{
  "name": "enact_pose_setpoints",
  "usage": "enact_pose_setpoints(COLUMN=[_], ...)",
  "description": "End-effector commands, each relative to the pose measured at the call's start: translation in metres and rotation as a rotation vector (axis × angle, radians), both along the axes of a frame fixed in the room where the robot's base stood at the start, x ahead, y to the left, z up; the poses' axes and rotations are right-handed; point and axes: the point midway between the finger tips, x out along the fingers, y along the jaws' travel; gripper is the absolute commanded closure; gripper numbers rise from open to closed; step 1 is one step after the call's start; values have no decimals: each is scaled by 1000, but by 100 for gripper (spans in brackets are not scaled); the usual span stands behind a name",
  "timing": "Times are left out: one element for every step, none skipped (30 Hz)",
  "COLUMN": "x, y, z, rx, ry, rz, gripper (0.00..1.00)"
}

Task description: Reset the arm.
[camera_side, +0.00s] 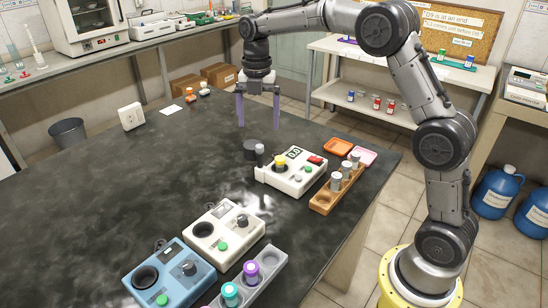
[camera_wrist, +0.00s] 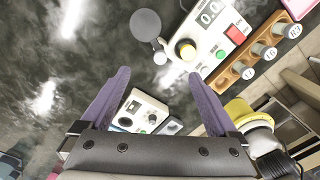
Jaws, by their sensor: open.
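My gripper (camera_side: 258,112) hangs from my arm above the far part of the dark bench top, its two purple fingers pointing down. In the wrist view my gripper (camera_wrist: 160,88) shows the purple fingers spread wide apart, with nothing held between them. It is clear of the devices. The nearest device is a white titrator (camera_side: 291,170) with a display, a yellow-topped part and a red switch, to the right and nearer the side camera. It also shows in the wrist view (camera_wrist: 206,52), at the upper right. A dark round plate (camera_side: 251,145) is at its far left corner.
A wooden rack (camera_side: 322,203) with several labelled vials stands right of the titrator. Orange (camera_side: 338,147) and pink (camera_side: 367,156) trays lie behind it. White (camera_side: 222,232) and blue (camera_side: 166,276) devices and a grey vial rack (camera_side: 268,264) stand in front.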

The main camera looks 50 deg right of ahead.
Motion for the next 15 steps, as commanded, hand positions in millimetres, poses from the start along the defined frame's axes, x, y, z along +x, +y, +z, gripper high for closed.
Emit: enact_pose_setpoints(x=[0,-1,-3,-6,-11,-21,-30,-40,-54,-65,-76,-91,-103,-114,-130], y=[2,3,4,6,8,11,14,17,21,23,26,29,31,33,36], z=[8,14,27,37,47,61,71,81,93,100,107,115,119,123,127], rx=[-2,-3,-6,-8,-10,-11,-13,-14,-14,-14,-11,-6,-2,5,15], ry=[-16,-31,-55,-73,-91,-113,-130,-148,-171,-188,-206,-229,-245,-262,-284], rz=[3,5,8,11,15,20,24,25,13,-5,-30,-72,-109,-149,-209], gripper=[5,5,5,5,5,5,5,5,5,5,5,5,5,5,5])
